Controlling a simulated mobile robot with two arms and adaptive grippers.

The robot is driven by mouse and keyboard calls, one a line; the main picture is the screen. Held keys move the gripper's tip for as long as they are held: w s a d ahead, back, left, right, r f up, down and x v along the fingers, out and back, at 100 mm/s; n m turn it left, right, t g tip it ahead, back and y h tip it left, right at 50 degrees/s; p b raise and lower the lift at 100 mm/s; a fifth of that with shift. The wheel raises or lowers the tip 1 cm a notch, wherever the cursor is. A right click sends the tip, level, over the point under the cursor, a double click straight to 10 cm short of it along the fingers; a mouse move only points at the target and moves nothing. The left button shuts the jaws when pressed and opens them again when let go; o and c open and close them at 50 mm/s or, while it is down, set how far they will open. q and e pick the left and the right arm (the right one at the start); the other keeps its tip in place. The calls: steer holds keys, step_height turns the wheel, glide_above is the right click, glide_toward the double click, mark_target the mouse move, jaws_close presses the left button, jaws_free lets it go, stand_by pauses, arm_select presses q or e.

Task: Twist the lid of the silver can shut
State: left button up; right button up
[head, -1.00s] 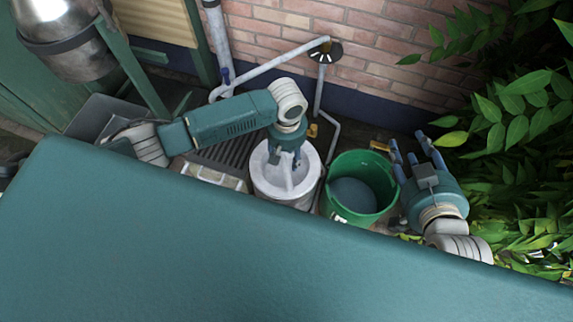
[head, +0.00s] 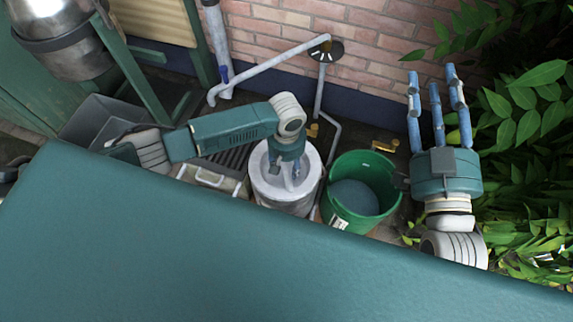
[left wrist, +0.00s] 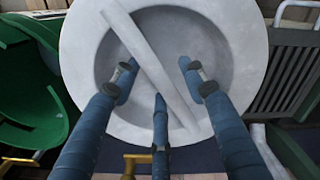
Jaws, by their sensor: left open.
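The silver can (head: 283,206) stands on the ground at the middle of the head view, with its round pale-grey lid (head: 262,182) on top. The lid also fills much of the left wrist view (left wrist: 84,62). A raised straight bar (left wrist: 140,42) crosses its recessed middle diagonally. My left gripper (head: 287,176) is over the lid, pointing down. In the left wrist view its blue fingers (left wrist: 160,85) are open, spread on both sides of the bar; I cannot tell whether they touch it. My right gripper (head: 437,88) is open and empty at the right, fingers apart, away from the can.
A green bucket (head: 336,206) stands close to the can's right. A drain grate and a beige case (head: 213,179) lie to its left. Pipes (head: 275,67) and brass taps (head: 386,146) run near the brick wall behind. Leafy plants (head: 535,110) crowd the right.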

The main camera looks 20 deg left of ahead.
arm_select(q)
jaws_close()
arm_select(e)
steer(key=shift+f, duration=0.1)
stand_by(0.3)
arm_select(q)
steer(key=shift+p, duration=0.35)
steer(key=shift+n+p, duration=0.35)
steer(key=shift+n, duration=0.05)
steer(key=shift+r, duration=0.1)
steer(key=shift+w+n+p, duration=0.1)
steer(key=shift+n+p, duration=0.2)
steer(key=shift+p, duration=0.45)
steer(key=shift+n+p, duration=0.45)
steer(key=shift+n, duration=0.05)
arm_select(e)
steer(key=s+d+f+g+h, duration=0.1)
steer(key=s+f+g, duration=0.3)
steer(key=f, duration=0.5)
steer(key=s+d+f+g+h, duration=0.2)
steer(key=f+g, duration=0.4)
steer(key=f, duration=0.3)
steer(key=shift+s+d+f, duration=0.25)
steer(key=shift+s+d, duration=0.45)
steer(key=shift+s, duration=0.25)
stand_by(2.3)
